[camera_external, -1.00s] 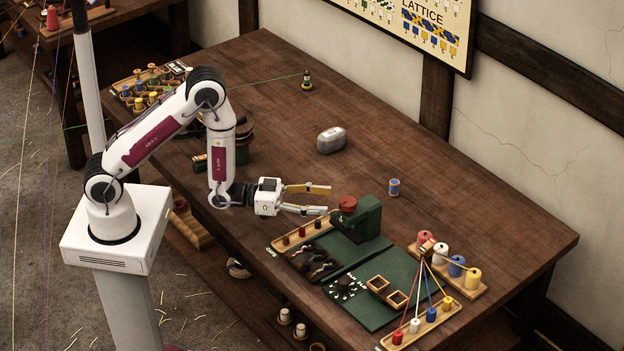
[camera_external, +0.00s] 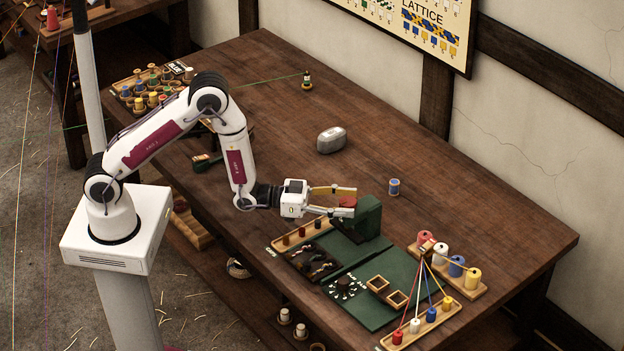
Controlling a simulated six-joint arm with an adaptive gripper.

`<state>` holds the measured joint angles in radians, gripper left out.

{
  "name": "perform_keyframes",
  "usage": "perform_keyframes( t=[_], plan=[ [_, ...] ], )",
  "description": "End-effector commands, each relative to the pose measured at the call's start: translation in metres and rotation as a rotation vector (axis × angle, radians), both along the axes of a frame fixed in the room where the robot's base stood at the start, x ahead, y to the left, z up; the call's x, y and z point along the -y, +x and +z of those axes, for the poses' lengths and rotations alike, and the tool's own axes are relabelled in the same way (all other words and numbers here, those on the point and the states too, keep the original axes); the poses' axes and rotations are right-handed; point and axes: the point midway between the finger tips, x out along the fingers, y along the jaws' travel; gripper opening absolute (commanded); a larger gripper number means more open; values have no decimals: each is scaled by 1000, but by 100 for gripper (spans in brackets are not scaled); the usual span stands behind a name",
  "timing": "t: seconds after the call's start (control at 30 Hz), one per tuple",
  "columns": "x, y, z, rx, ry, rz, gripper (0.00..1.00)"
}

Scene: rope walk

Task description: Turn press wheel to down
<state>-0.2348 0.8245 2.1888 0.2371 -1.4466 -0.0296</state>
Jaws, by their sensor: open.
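The press (camera_external: 366,219) is a dark green block standing on the table near a green mat. Its red wheel (camera_external: 348,202) faces my arm and is partly hidden by my gripper. My gripper (camera_external: 345,201) is open, with one finger on the far side of the wheel and one on the near side. I cannot tell whether the fingers touch the wheel, and its turn position is too small to read.
In front of the press lie a wooden rack with spools (camera_external: 302,235) and a green mat (camera_external: 385,268) with small wooden frames. A spool stand with colored threads (camera_external: 450,272) is at right. A blue spool (camera_external: 394,187) and a grey device (camera_external: 331,140) stand behind. The table's middle is mostly clear.

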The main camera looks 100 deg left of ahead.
Motion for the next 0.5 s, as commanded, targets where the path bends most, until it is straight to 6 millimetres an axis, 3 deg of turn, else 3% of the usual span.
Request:
perform_keyframes(
  t=[0.5],
  plan=[
    [0,8,0,-1,-1,0,48]
  ],
)
